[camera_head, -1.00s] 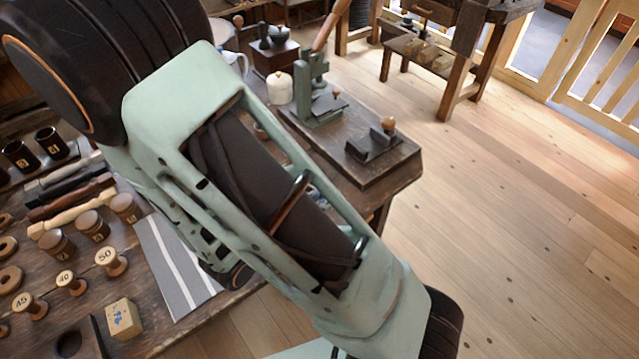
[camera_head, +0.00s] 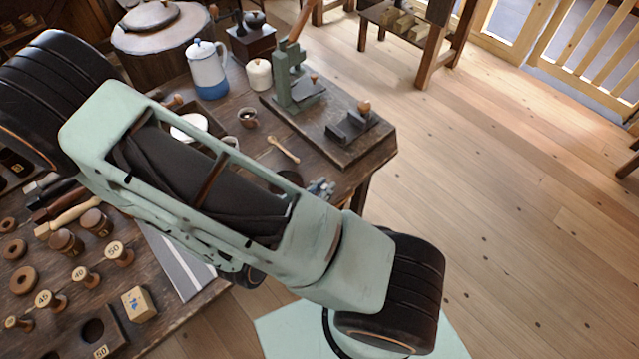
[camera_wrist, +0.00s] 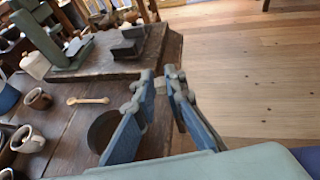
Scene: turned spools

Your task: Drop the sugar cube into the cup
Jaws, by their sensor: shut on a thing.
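My gripper (camera_wrist: 161,88) is shut on a small pale cube, the sugar cube (camera_wrist: 160,86), at its fingertips in the wrist view. In the head view my gripper (camera_head: 321,188) shows small near the table's right edge, past my arm; the cube is too small to make out there. A small cup with a dark inside (camera_head: 247,118) stands left of the gripper, near the white jar; it also shows in the wrist view (camera_wrist: 38,99). A second cup (camera_wrist: 26,139) stands nearer in the wrist view, partly hidden by my arm in the head view. The gripper is apart from both.
A wooden spoon (camera_head: 284,149) lies between the cups and the gripper. A dark round vessel (camera_wrist: 102,132) stands beside the fingers. A green press (camera_head: 296,85) on a board, a blue-and-white pot (camera_head: 208,72) and a white jar (camera_head: 259,75) stand behind. Open floor lies right.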

